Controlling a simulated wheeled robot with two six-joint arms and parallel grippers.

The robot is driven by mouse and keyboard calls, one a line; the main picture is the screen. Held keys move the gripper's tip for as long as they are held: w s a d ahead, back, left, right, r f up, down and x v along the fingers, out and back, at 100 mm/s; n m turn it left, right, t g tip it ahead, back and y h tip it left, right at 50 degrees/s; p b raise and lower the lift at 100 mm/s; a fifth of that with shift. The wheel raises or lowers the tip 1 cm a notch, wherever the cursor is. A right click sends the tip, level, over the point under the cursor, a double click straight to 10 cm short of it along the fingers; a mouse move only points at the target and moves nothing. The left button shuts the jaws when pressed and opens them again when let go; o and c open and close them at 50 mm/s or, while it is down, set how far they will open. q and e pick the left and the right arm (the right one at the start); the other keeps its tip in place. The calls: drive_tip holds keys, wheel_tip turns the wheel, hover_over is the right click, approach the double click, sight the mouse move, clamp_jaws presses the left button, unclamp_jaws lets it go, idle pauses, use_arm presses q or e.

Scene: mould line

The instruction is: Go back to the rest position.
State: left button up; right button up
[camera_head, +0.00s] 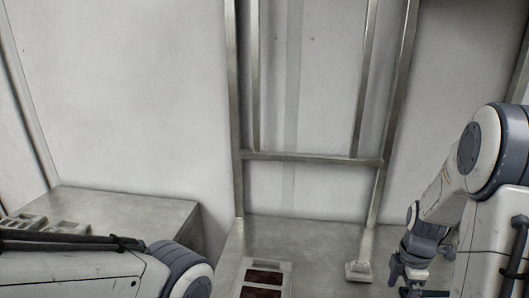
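My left arm (75,275) enters from the left along the bottom edge, and a grey joint shows at its end. My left gripper is out of the picture. My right arm (480,165) bends down at the right. My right gripper (412,282) hangs low over the right side of the middle table, partly cut off by the bottom edge. I cannot tell whether its fingers are apart or closed, and I see nothing clearly held in it.
A pale mould (249,263) with dark red cavities lies on the middle metal table (310,238). A small pale block (358,271) sits right of it, near my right gripper. A metal frame (310,158) rises behind. Grey mould pieces (65,227) lie on the left table (150,210).

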wheel_tip(320, 180, down, 12)
drive_tip(key=shift+r+p, duration=0.1)
drive_tip(key=shift+p, duration=0.7)
drive_tip(key=shift+w+d+r, duration=0.1)
drive_tip(key=shift+r, duration=1.15)
drive_tip(key=shift+f, duration=0.1)
